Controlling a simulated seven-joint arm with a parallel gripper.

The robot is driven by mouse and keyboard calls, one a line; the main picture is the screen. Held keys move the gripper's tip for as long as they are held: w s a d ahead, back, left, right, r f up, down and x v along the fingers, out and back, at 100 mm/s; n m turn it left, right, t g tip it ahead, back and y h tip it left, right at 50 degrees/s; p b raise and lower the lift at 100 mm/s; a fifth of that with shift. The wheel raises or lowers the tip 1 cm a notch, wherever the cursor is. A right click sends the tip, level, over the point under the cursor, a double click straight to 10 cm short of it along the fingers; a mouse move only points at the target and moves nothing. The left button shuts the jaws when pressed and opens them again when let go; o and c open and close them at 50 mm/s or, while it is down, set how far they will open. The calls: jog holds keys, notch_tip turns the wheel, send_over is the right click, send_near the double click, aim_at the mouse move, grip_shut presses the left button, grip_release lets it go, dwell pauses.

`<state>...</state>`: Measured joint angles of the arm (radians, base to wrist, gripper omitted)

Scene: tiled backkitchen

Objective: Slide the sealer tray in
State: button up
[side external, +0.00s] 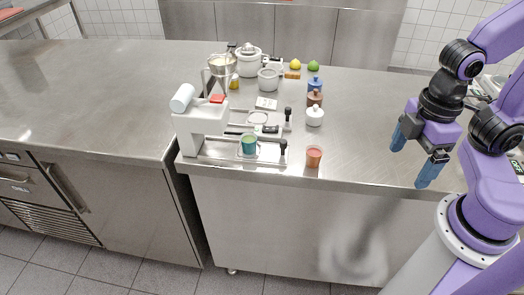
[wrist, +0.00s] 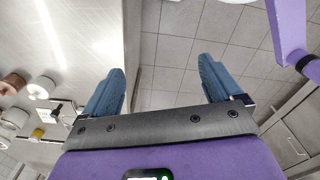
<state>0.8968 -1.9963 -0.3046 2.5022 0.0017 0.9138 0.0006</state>
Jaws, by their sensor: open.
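The cup sealer (side external: 200,128) is a white machine with a film roll on top, standing near the left end of the steel counter. Its metal sealer tray (side external: 268,156) extends to the right of the body, with a green cup (side external: 249,145) in it. Upright black knobs (side external: 283,150) stand at the tray's right side. How the tray joins the machine is too small to tell. My gripper (side external: 413,155) is open and empty, well to the right of the tray, near the counter's front edge. In the wrist view its blue fingers (wrist: 160,78) are apart with nothing between them.
A reddish cup (side external: 314,157) stands just right of the tray near the front edge. A white jar (side external: 315,117), a brown jar (side external: 314,98) and a blue jar (side external: 315,83) stand behind it. Counter (side external: 365,140) between these and my gripper is clear.

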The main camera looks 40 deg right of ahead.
dwell(0.4)
jog(key=shift+w+a, duration=0.1)
jog(key=shift+w, duration=0.05)
jog(key=c, duration=0.7)
jog(key=w+a+r+m, duration=0.1)
jog(key=w+a+m, duration=0.1)
jog(key=w, duration=0.3)
jog(key=w+a+r+m, duration=0.2)
jog(key=w, duration=0.3)
jog(key=w+a+r+m, duration=0.1)
jog(key=w+a+m, duration=0.2)
jog(key=w, duration=0.2)
jog(key=shift+w+r, duration=0.2)
jog(key=shift+r, duration=0.05)
jog(key=shift+c, duration=0.6)
notch_tip(320, 180, up, 2)
jog(key=m, duration=0.6)
send_over(283, 141)
notch_tip(283, 141, down, 17)
jog(key=shift+f, duration=0.1)
grip_shut()
